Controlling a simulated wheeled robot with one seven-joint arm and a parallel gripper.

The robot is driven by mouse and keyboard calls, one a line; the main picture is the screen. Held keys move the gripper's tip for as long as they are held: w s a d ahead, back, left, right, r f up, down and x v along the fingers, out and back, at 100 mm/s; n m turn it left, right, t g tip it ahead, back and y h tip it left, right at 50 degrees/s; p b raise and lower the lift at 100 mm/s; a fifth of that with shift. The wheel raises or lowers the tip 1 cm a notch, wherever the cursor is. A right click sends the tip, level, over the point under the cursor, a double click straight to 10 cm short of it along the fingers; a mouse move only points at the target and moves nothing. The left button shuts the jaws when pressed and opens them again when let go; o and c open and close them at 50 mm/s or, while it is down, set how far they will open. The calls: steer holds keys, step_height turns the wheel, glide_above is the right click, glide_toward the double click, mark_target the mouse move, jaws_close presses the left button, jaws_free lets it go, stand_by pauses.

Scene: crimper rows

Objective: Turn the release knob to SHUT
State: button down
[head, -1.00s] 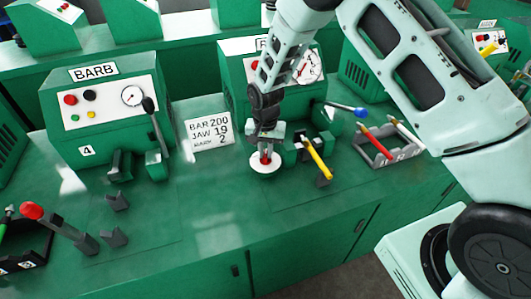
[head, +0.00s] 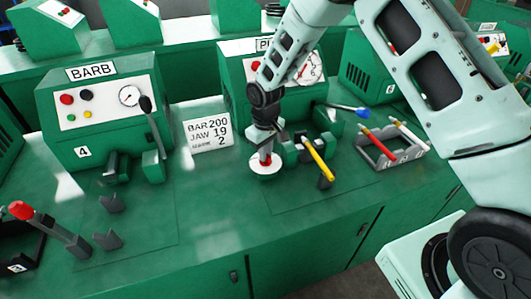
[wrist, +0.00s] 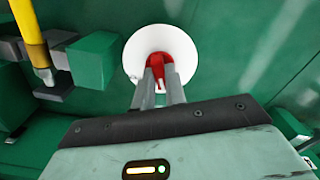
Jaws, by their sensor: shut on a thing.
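The release knob is a red knob (wrist: 158,62) on a round white plate (wrist: 184,52) set on the green bench; in the head view the white plate (head: 267,170) lies in front of the middle machine. My gripper (wrist: 160,82) points down at it, with its two fingers closed on the red knob. In the head view my gripper (head: 265,155) hides most of the knob. I cannot read any SHUT marking on the plate, and a small pale mark shows on the knob between the fingers.
A blue-tipped lever (head: 350,109) and a grey rack (head: 388,157) of coloured handles are farther right. A sign card (head: 208,134) stands to the left.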

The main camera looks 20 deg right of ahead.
steer(key=shift+n, duration=1.9)
steer(key=c, duration=1.4)
jaws_free()
steer(key=shift+c, duration=0.2)
step_height(320, 180, up, 18)
steer(key=b, duration=0.2)
steer(key=shift+f+b, duration=0.25)
steer(key=shift+b, duration=0.1)
steer(key=shift+a, duration=0.1)
